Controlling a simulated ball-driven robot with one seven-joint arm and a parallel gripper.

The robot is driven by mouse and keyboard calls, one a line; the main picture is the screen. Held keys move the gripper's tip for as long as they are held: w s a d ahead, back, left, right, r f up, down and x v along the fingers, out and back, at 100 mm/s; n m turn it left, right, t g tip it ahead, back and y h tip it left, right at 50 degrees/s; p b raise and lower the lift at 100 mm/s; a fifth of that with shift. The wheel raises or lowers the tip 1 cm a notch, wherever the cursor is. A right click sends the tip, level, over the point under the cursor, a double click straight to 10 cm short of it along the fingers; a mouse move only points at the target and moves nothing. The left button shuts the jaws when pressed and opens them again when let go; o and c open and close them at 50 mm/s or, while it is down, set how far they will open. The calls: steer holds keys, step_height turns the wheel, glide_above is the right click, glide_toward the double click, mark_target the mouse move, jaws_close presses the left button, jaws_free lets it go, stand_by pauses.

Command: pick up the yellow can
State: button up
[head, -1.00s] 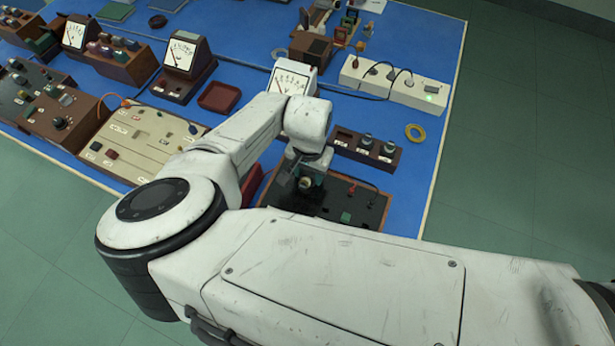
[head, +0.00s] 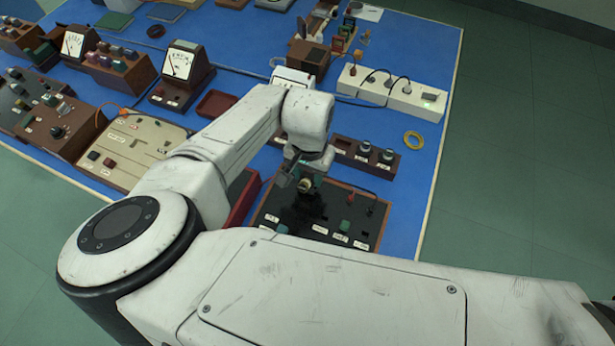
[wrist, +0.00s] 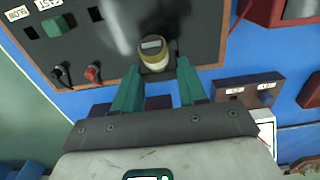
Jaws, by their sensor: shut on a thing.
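The yellow can (wrist: 154,55), with a grey top, sits between the teal fingertips of my gripper (wrist: 156,66) in the wrist view. My gripper is shut on it. In the head view, my gripper (head: 307,172) hangs over a dark wood-framed panel (head: 285,207), and the can (head: 305,185) shows as a small pale-and-dark shape at the fingertips. The panel lies behind the can in the wrist view. I cannot tell how large the gap between can and panel is.
The panel carries labels, a green button (head: 346,226) and a red plug (wrist: 93,73). A brown block with knobs (head: 365,153) stands just behind my gripper. A white power strip (head: 395,90) lies farther back. A red tray (head: 243,198) is close left. Blue table right of the panel is clear.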

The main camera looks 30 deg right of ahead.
steer(key=s+d+r, duration=0.4)
steer(key=s+r, duration=0.8)
steer(key=s, duration=0.1)
stand_by(0.4)
